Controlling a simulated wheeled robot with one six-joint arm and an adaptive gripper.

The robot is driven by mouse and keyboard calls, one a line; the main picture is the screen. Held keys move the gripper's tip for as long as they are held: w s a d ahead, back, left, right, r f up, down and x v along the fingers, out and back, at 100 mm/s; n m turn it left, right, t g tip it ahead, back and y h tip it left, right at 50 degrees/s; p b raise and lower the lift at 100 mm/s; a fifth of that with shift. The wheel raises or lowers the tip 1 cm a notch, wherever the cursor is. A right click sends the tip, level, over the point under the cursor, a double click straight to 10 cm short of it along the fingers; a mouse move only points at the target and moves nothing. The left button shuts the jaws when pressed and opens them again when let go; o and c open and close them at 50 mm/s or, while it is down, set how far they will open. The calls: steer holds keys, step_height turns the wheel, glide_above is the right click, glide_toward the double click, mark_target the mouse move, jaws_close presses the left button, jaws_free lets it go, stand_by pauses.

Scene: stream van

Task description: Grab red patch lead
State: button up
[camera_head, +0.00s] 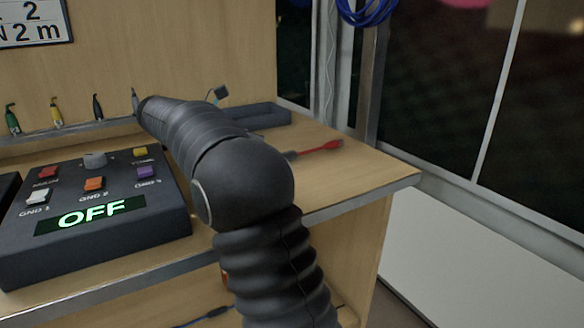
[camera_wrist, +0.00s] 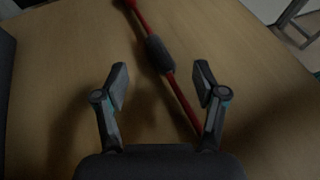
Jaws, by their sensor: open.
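The red patch lead (camera_head: 323,148) lies on the wooden bench top near its right end, partly hidden behind my arm in the head view. In the wrist view the red patch lead (camera_wrist: 183,101) runs from the top down to the right, with a thick dark sleeve (camera_wrist: 159,54) around its middle. My gripper (camera_wrist: 161,78) is open above the bench. Its two fingers stand apart on either side of the lead, and the lead shows between them. I cannot tell the exact height of the fingertips above it. In the head view my arm hides the gripper.
A dark control box (camera_head: 95,215) with coloured buttons and a green OFF display stands on the bench at left. A dark tray (camera_head: 262,115) lies at the back. Several small leads hang along the rear rail. The bench edge (camera_head: 372,190) is close on the right.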

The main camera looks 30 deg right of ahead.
steer(key=shift+b+x, duration=0.4)
steer(key=shift+x, duration=0.4)
steer(key=d+b, duration=0.1)
steer(key=f+b, duration=0.1)
steer(key=b, duration=0.1)
steer(key=shift+s+d+f, duration=0.2)
steer(key=shift+d, duration=0.2)
steer(key=shift+b+x, duration=0.8)
steer(key=shift+b, duration=0.25)
steer(key=shift+s+d+b, duration=0.15)
steer(key=shift+d+b, duration=0.35)
steer(key=shift+d, duration=0.15)
steer(key=shift+r, duration=0.1)
steer(key=shift+c, duration=0.3)
jaws_close()
